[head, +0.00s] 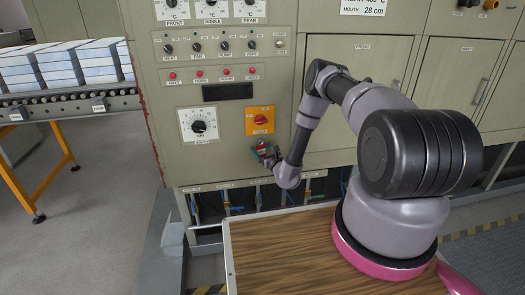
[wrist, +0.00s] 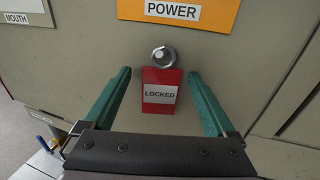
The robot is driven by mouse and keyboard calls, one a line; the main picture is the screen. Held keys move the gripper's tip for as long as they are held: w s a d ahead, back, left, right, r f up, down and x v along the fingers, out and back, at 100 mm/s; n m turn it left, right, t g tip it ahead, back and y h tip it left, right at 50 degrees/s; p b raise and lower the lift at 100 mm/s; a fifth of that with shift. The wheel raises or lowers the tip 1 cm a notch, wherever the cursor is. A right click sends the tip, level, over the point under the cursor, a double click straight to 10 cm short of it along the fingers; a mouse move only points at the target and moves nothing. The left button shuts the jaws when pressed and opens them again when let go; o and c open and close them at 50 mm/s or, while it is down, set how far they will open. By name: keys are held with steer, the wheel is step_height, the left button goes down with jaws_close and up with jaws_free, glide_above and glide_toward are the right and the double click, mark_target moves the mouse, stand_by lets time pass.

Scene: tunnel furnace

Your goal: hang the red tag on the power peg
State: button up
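The red tag (wrist: 160,105), with a white label reading LOCKED, is flat against the grey panel in the wrist view, upright below the orange POWER plate (wrist: 188,12). The power peg (wrist: 163,56), a round metal piece, shows at the tag's top edge; the tag appears to hang from it. My gripper (wrist: 162,80) is open, with one green finger on each side of the tag and a gap on both sides. In the head view, my gripper (head: 268,153) is at the panel just below the red power switch (head: 261,120), and the tag is small and partly hidden there.
The control panel carries a dial (head: 198,124) left of the power switch and rows of knobs and lamps above. Cables and valves (head: 225,200) run below the panel. A wooden top (head: 275,255) lies under my arm. A roller conveyor with stacked blocks (head: 65,65) stands at left.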

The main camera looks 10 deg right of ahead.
steer(key=shift+d, duration=0.1)
